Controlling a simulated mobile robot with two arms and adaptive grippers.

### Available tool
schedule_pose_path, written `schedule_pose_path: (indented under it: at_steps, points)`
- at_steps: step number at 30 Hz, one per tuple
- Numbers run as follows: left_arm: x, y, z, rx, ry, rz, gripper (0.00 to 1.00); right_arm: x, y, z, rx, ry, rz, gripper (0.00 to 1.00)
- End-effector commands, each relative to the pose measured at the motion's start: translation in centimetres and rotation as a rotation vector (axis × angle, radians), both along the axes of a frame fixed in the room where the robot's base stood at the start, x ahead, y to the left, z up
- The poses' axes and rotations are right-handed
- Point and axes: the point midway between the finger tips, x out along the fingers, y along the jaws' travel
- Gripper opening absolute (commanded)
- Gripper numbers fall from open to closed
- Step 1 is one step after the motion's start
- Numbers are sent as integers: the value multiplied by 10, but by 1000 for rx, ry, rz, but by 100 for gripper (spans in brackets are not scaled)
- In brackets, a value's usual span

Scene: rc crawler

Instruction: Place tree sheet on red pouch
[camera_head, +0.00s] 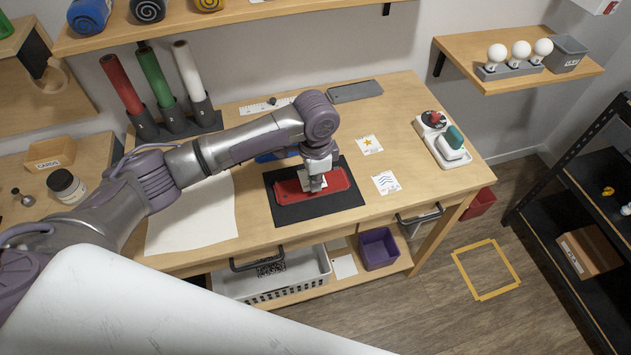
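The red pouch (340,181) lies flat on a black mat (291,214) in the middle of the workbench. My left gripper (316,186) points down over the middle of the pouch. A small white sheet (305,177) shows at its fingertips, over the pouch; its print is mostly hidden, so I cannot read a tree on it. I cannot tell whether the fingers grip the sheet or whether it touches the pouch. A star sheet (369,145) and a wavy-line sheet (386,182) lie on the bench to the right. My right gripper is out of view.
A white tray (426,128) with a red and a teal-handled item stands at the bench's right. A blue item (272,157) lies behind the mat. A large white paper (190,229) lies left. Coloured rolls (155,76) stand at the back left. A purple bin (379,249) sits below.

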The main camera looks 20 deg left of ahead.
Motion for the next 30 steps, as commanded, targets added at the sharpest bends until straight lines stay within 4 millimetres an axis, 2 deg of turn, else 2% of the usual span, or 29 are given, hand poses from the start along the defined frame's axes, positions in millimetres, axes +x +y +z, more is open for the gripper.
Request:
schedule_pose_path:
  at_steps: [5,15,21,30]
  points:
    - [0,0,-16,0,0,0,0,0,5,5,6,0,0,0]
    - [0,0,-20,0,0,-1,0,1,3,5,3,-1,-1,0]
    - [0,0,-20,0,0,-1,31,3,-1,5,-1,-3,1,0]
    - [1,0,-18,0,-1,-1,31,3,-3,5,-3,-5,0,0]
